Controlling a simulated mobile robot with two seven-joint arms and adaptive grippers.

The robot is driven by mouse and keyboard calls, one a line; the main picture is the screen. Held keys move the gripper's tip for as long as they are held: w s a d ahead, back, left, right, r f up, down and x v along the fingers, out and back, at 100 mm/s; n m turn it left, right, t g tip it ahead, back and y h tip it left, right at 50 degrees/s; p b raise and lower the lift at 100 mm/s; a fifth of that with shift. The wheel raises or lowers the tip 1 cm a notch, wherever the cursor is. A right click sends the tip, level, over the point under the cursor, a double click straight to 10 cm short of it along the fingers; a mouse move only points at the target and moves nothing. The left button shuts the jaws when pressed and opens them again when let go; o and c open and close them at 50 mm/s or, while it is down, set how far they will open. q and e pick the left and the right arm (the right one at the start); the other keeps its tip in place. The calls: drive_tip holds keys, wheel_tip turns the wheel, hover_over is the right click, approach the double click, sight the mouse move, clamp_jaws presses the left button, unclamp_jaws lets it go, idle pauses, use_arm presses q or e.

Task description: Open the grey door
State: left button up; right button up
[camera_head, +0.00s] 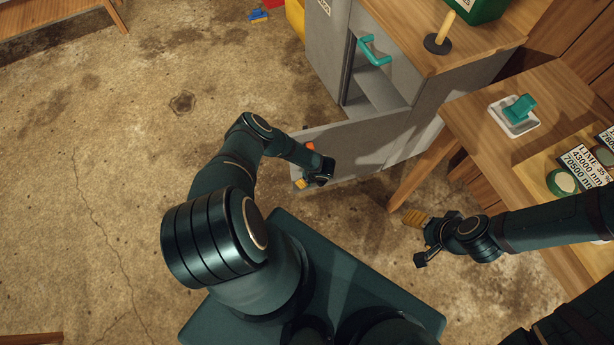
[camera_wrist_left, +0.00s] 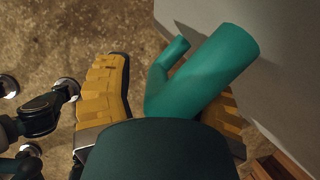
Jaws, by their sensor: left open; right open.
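The grey door (camera_head: 365,140) of the grey cabinet stands swung open in the head view, and part of the cabinet's inside shows behind it. My left gripper (camera_head: 308,168) is at the door's free end. In the left wrist view, the door's teal handle (camera_wrist_left: 218,66) lies between the yellow fingers of the left gripper (camera_wrist_left: 165,95), which are apart. Part of the right-hand finger is hidden behind the handle. The grey door surface also fills the right of that view (camera_wrist_left: 285,75). My right gripper (camera_head: 416,238) is open and empty, over the floor beside the wooden table.
A table leg is near the right gripper. The floor at left is clear.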

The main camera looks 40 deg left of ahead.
use_arm(q)
drive_tip(key=shift+r, duration=0.1)
drive_tip(key=v, duration=1.2)
idle(0.4)
drive_tip(key=w+d+r+m+t+h, duration=0.25)
drive_tip(key=d+r+m, duration=0.35)
drive_tip(key=m, duration=0.7)
drive_tip(key=w+d+r+m+t+h, duration=0.25)
drive_tip(key=d+r+m, duration=0.35)
drive_tip(key=m, duration=0.8)
drive_tip(key=s+d+r+m+g+h, duration=0.3)
drive_tip(key=s+r+m, duration=1)
drive_tip(key=m, duration=1.1)
drive_tip(key=shift+s+d+g, duration=0.3)
drive_tip(key=shift+s+g, duration=0.1)
drive_tip(key=shift+s, duration=0.2)
